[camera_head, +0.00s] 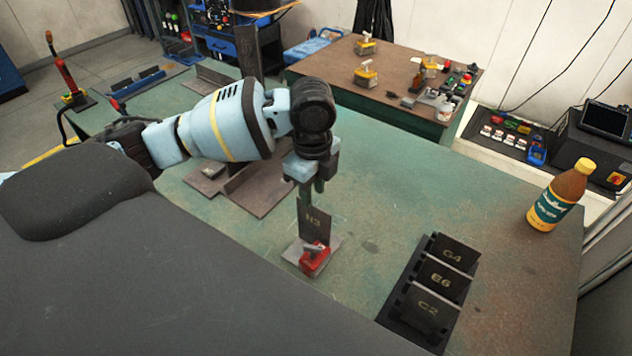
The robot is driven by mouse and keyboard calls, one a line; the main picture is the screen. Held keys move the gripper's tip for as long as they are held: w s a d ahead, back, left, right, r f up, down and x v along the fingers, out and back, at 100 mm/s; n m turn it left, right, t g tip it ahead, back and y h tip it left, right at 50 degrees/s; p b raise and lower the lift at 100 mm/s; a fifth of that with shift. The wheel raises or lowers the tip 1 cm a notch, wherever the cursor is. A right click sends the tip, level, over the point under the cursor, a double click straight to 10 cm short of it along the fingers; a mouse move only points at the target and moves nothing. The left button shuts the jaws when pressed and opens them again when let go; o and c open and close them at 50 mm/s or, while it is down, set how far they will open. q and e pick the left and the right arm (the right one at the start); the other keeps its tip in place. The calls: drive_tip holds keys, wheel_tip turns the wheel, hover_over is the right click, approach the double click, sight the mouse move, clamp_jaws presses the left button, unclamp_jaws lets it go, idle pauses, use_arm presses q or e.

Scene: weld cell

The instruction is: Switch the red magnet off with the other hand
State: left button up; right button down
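The red magnet (317,261) sits on a small flat grey plate (292,252) on the green table. It is against the lower front of an upright dark plate marked N3 (314,224). A small grey lever shows on top of the magnet; its exact setting is too small to tell. My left gripper (311,195) comes from above and is shut on the top of the N3 plate, which stands upright on the flat plate. My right gripper is not in view.
A black rack (391,320) with upright plates G4, E6 and C2 stands at the right front. A bottle (558,196) stands at the table's right edge. Brown metal plates (256,190) lie behind my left arm. A brown table (335,73) with yellow magnets stands behind.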

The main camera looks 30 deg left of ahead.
sight(313, 211)
use_arm(q)
wheel_tip(313, 211, down, 7)
drive_tip(key=shift+w+f, duration=0.1)
drive_tip(key=shift+f, duration=0.1)
idle(0.3)
clamp_jaws()
idle(1.4)
